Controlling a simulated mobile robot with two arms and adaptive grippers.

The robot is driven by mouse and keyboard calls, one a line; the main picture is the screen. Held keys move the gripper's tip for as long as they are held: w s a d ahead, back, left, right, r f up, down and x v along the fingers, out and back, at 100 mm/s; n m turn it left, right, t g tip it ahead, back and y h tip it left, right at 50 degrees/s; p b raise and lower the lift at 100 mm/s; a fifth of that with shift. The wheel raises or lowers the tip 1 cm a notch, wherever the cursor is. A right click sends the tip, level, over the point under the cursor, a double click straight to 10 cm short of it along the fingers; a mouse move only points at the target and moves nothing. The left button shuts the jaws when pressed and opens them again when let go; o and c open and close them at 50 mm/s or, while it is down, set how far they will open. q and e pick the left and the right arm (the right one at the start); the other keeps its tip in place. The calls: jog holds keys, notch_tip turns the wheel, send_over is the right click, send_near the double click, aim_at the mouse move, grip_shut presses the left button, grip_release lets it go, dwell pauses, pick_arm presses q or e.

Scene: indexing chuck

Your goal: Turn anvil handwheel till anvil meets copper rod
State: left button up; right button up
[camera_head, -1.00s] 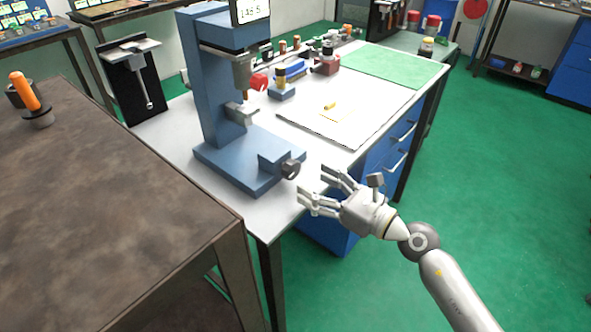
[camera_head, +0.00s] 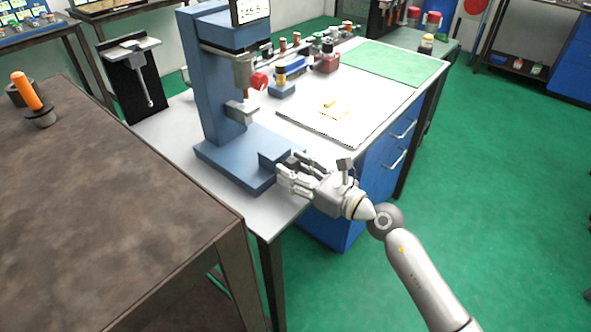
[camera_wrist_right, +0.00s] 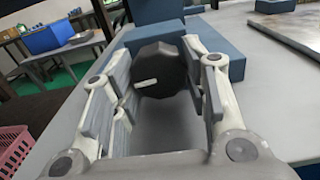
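The blue measuring press (camera_head: 207,88) stands on the white bench, with a lit readout (camera_head: 250,10) at its top. A small copper-coloured rod (camera_head: 246,95) shows between the grey upper head (camera_head: 243,72) and the grey anvil (camera_head: 240,113); I cannot tell whether the anvil touches it. The anvil handwheel is the dark faceted knob (camera_wrist_right: 160,68) at the front of the press base; in the head view my gripper mostly hides it. My right gripper (camera_head: 288,172) is open, its fingers on both sides of the knob, apparently without gripping. My left gripper is not in view.
A brown table (camera_head: 110,215) with an orange-handled tool (camera_head: 27,92) stands at the left. A board (camera_head: 350,115) with a small yellow piece (camera_head: 330,103) lies right of the press. A red part (camera_head: 259,81) sits beside the upper head. Green floor at the right is clear.

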jog(key=shift+c, duration=1.2)
jog(key=m+p, duration=0.2)
jog(key=shift+r+p, duration=0.3)
jog(key=shift+p, duration=0.1)
jog(key=shift+f+m+p, duration=0.2)
jog(key=shift+m+p, duration=0.45)
jog(key=shift+m, duration=0.45)
jog(key=shift+f, duration=0.1)
jog(key=o, duration=1)
